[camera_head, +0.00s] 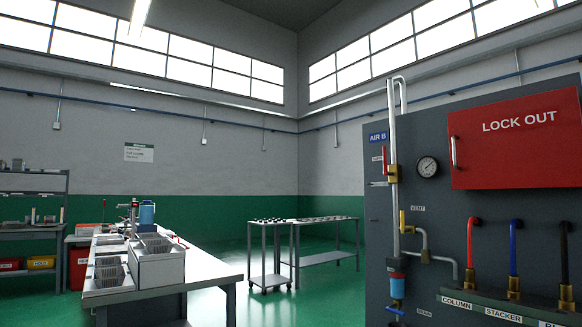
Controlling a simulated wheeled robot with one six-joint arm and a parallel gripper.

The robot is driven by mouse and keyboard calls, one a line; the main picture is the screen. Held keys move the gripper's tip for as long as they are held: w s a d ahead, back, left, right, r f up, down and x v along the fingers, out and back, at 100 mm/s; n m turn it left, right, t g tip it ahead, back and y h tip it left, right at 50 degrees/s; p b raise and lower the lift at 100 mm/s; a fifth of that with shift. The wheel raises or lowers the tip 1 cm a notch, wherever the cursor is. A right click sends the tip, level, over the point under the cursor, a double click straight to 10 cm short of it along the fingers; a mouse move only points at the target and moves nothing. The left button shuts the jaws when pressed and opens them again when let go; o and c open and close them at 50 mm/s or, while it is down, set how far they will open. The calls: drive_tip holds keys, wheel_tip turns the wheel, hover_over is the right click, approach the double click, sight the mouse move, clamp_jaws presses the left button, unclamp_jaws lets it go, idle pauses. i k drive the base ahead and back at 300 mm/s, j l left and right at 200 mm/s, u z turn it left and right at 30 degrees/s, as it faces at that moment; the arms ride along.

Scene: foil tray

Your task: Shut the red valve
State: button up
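The red valve's handle (385,160) is on the dark panel at right. It stands upright, along the vertical grey pipe, beside the brass valve body (393,174). A small label sits just left of it, too small to read surely. A blue sign above reads AIR B. A round gauge (428,167) is right of the valve; its needle is too small to read. My gripper is not in view.
Below on the same pipework are a yellow handle (403,222) by a VENT label and a blue handle (395,310). A red LOCK OUT box (515,138) and coloured hoses are at right. A workbench (205,268) stands left; green floor lies between.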

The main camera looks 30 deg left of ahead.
sight(386, 173)
drive_tip(key=i+j+u, duration=0.25)
drive_tip(key=i+j, duration=1.2)
